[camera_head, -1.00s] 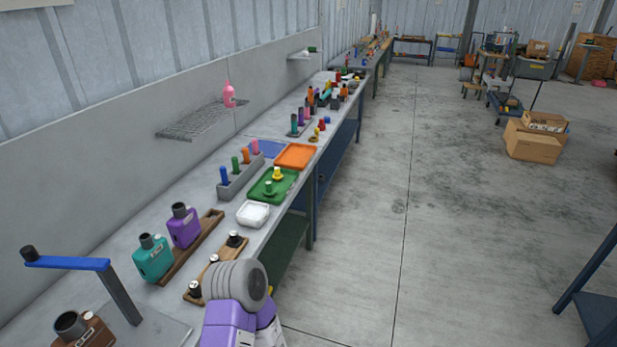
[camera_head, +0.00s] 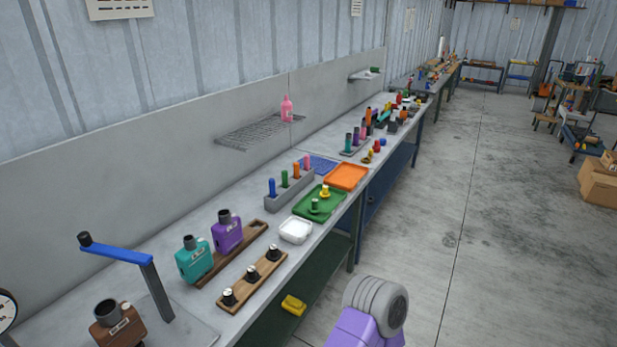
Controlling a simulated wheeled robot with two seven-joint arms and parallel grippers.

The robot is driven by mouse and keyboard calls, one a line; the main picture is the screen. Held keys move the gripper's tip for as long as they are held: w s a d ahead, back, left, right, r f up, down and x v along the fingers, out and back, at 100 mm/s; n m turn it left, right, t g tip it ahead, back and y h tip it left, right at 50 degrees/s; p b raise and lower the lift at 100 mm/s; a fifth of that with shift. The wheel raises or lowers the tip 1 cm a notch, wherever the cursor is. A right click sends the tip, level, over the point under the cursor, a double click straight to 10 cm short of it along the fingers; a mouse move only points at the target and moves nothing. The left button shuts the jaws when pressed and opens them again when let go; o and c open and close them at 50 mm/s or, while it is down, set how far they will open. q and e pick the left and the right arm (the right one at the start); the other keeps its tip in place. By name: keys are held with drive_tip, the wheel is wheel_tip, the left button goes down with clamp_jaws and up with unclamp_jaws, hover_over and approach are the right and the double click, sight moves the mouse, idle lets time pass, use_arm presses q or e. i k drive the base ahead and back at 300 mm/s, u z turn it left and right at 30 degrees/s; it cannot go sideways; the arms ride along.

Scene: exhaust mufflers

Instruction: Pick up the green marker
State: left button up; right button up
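The green marker (camera_head: 285,178) stands upright in a grey rack (camera_head: 291,194) on the workbench. A blue marker (camera_head: 272,187) stands to its left, and an orange marker (camera_head: 296,170) and a pink marker (camera_head: 307,162) stand to its right. The lower part of the green marker is hidden in the rack. A purple and grey link of my own arm shows at the bottom, right of the bench. Neither gripper's fingers are in view.
In front of the rack are a green tray (camera_head: 299,210), a white dish (camera_head: 295,230) and an orange tray (camera_head: 346,177). Teal (camera_head: 194,262) and purple (camera_head: 227,234) bottles stand nearer. A wire shelf (camera_head: 258,131) juts from the wall.

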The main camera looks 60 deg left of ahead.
sight(284, 174)
drive_tip(key=u, duration=0.35)
drive_tip(key=i, duration=1.8)
drive_tip(key=u, duration=1)
